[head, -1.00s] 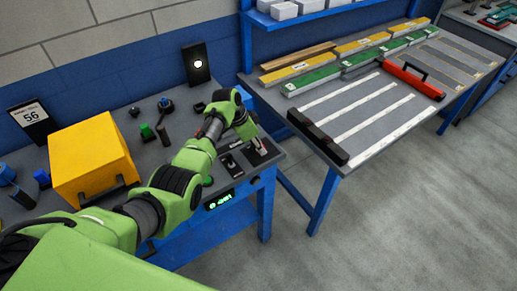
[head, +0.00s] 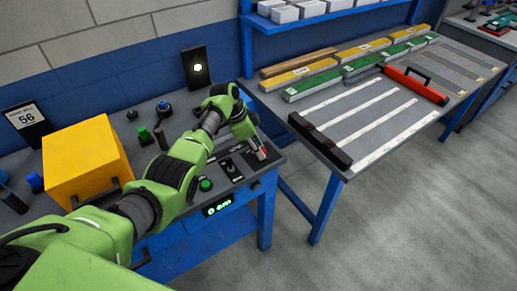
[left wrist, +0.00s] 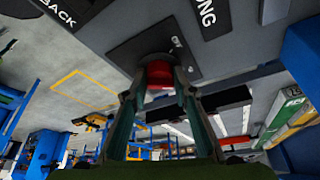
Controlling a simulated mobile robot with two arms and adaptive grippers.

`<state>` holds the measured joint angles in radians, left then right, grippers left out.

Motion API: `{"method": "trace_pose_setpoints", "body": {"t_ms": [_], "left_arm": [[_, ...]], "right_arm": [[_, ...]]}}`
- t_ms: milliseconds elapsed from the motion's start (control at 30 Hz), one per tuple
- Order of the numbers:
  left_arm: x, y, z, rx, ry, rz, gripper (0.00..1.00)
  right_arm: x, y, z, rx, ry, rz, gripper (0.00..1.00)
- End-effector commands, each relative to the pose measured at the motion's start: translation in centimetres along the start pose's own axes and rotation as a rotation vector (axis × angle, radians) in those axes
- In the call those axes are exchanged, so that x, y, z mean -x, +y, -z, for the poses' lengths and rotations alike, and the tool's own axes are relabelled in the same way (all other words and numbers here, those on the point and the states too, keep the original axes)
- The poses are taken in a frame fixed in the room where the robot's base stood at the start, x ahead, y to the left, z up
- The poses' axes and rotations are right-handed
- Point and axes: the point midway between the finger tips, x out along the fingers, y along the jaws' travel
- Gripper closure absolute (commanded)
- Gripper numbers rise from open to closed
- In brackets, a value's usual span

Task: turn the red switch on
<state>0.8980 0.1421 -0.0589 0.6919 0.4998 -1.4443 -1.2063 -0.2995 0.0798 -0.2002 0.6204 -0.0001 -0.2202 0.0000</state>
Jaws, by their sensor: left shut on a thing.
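The red switch (left wrist: 159,74) sits on a dark plate (left wrist: 140,42) in the left wrist view, between my two fingertips. My left gripper (left wrist: 163,82) is shut on it. In the head view the left gripper (head: 259,149) reaches down to the front right corner of the grey bench panel, and a bit of red switch (head: 263,155) shows at its tips. The fingers partly hide the switch, so I cannot tell its exact position. My right gripper is in neither view.
Beside the switch are a black switch plate (head: 231,168) and a green button (head: 205,184). A green-lit display (head: 217,206) is on the bench front. A yellow box (head: 85,160) stands at left.

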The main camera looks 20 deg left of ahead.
Motion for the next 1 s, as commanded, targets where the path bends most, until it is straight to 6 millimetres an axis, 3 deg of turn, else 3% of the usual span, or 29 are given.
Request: {"method": "trace_pose_setpoints", "body": {"t_ms": [33, 67, 100, 567, 733, 1000], "left_arm": [[-0.2, 0.2, 0.1, -0.001, 0.001, -0.005, 0.96], [-0.2, 0.2, 0.1, -0.001, 0.001, -0.005, 0.70], [-0.2, 0.2, 0.1, -0.001, 0.001, -0.005, 0.59], [0.6, 0.0, 0.1, 0.000, 0.001, 0.001, 0.58], [3.2, -0.1, 0.0, -0.001, 0.000, 0.003, 0.58], [9.0, 0.0, 0.1, -0.001, 0.000, 0.001, 0.58]], "right_arm": [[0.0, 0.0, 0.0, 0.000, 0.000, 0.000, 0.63], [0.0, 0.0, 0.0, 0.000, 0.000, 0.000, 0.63], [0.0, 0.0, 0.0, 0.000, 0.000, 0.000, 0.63], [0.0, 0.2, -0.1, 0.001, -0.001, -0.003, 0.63], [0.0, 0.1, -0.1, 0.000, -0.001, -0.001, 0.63], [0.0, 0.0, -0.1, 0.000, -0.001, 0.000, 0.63]]}}
